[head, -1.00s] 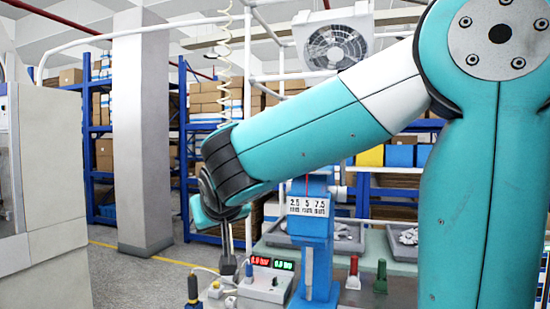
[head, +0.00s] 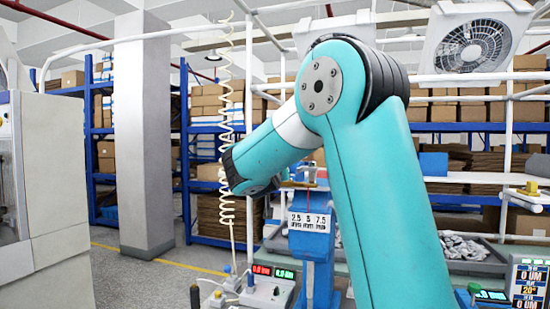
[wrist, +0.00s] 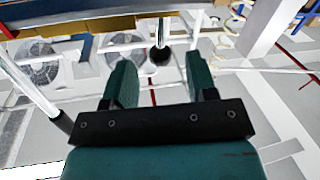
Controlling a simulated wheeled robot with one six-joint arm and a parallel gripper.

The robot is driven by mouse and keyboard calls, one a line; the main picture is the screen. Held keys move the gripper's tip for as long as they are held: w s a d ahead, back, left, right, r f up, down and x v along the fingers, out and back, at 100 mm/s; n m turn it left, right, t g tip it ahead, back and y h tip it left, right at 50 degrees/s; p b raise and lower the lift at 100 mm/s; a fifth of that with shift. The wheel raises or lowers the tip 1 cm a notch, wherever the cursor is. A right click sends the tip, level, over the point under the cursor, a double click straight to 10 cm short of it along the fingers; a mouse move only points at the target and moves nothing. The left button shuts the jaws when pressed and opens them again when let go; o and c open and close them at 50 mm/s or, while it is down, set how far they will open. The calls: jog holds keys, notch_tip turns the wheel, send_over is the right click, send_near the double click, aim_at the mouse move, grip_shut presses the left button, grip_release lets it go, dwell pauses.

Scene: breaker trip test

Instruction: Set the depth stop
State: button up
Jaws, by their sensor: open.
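The blue press-like stand (head: 318,270) is in the lower middle of the head view, with a white scale plate (head: 309,222) marked 2.5, 5 and 7.5 mm. A small brass-coloured piece and a thin red line show at its top, too small to make out. I cannot tell which part is the depth stop. In the wrist view my gripper (wrist: 160,82) is open, with two dark green fingers apart. A dark round knob (wrist: 160,56) on a pale rod appears between and beyond the fingertips, not held.
A control box (head: 268,290) with red and green readouts stands left of the stand. A grey tray (head: 490,268) of metal parts and a display unit (head: 525,283) are at right. A coiled cable (head: 228,130) hangs at left. A grey pillar (head: 144,150) stands further left.

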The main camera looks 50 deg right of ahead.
jog(key=p+x, duration=0.2)
jog(key=x, duration=0.3)
jog(key=shift+w+d, duration=0.1)
jog(key=shift+d, duration=0.1)
